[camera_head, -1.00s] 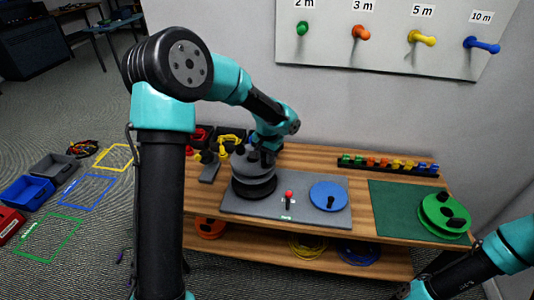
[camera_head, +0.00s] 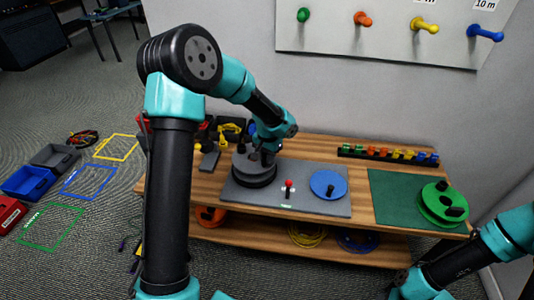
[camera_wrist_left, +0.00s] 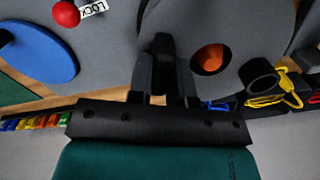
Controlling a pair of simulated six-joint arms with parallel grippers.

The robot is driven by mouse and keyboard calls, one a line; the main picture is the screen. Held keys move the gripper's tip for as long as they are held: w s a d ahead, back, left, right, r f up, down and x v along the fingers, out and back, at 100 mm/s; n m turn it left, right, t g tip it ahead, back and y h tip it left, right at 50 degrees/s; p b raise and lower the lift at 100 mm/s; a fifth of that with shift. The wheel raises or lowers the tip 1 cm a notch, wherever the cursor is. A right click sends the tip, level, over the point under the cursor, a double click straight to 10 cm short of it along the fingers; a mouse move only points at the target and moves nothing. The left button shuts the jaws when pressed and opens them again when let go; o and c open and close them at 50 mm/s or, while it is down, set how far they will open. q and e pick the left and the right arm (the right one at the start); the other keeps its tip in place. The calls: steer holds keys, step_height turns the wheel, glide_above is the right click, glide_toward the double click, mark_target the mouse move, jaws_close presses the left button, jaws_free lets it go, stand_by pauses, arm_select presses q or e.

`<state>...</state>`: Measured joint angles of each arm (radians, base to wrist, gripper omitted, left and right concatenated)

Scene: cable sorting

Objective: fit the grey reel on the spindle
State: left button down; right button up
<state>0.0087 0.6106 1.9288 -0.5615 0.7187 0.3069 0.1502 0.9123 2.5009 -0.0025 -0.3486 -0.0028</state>
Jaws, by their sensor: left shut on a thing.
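The grey reel (camera_head: 241,167) is at the left part of the grey board, sitting low over a round black base (camera_head: 256,182). Its grey disc (camera_wrist_left: 225,18) fills the upper middle of the left wrist view. My left gripper (camera_head: 267,157) is over the reel; in the wrist view its fingers (camera_wrist_left: 164,75) are shut on a dark upright handle of the reel.
A red-knobbed lever (camera_head: 289,185) marked LOCK and a blue disc (camera_head: 328,185) with a black handle are right of the reel. A green reel (camera_head: 443,204) sits on a green mat (camera_head: 392,203). A rack of coloured pieces (camera_head: 390,154) stands behind.

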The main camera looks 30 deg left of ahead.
arm_select(q)
steer(key=shift+f, duration=0.4)
steer(key=c, duration=1)
jaws_free()
steer(key=shift+o, duration=0.2)
steer(key=shift+r, duration=0.1)
step_height(320, 180, up, 17)
steer(key=shift+w, duration=0.3)
steer(key=shift+d, duration=0.1)
